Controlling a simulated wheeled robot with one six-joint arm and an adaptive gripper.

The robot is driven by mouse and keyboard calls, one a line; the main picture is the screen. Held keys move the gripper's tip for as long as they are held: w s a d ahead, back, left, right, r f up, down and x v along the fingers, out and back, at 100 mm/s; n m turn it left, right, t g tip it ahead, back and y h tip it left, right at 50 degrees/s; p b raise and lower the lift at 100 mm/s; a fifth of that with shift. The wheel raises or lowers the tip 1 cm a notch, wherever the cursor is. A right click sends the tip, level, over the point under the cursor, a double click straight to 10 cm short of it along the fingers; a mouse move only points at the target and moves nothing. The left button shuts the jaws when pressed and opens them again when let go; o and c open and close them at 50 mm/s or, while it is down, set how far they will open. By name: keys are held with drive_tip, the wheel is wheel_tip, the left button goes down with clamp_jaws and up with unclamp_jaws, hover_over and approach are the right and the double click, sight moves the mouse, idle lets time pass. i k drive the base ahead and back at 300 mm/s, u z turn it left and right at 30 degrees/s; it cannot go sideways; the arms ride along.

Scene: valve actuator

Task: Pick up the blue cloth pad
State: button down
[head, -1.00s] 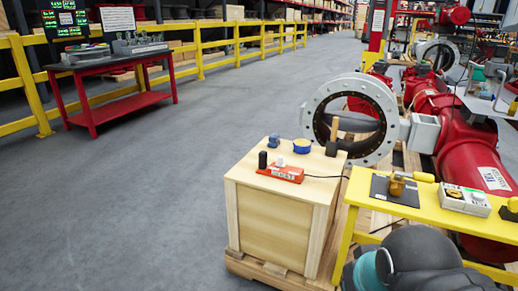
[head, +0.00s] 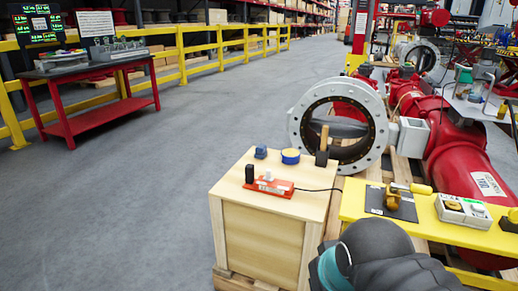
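A small dark blue lump (head: 261,152), which looks like the blue cloth pad, sits on top of the light wooden crate (head: 262,238), near its back left edge. It is small in the picture, so its cloth texture is hard to make out. A blue roll with a yellow centre (head: 290,156) lies just right of it, apart from it. My dark grey arm with a teal cap shows at the bottom right, in front of the yellow table. My gripper is not in view.
The crate top also holds a black cylinder (head: 249,174), an orange-red device (head: 269,186) with a cable, and a wooden-handled mallet (head: 323,147). A yellow table (head: 437,232) stands right of it. A large grey valve ring (head: 298,112) stands behind.

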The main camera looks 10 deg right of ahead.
sight(261, 151)
drive_tip(key=z, duration=0.15)
drive_tip(key=k, duration=0.4)
drive_tip(key=u, duration=0.7)
drive_tip(key=i, duration=1.55)
drive_tip(key=z, duration=0.95)
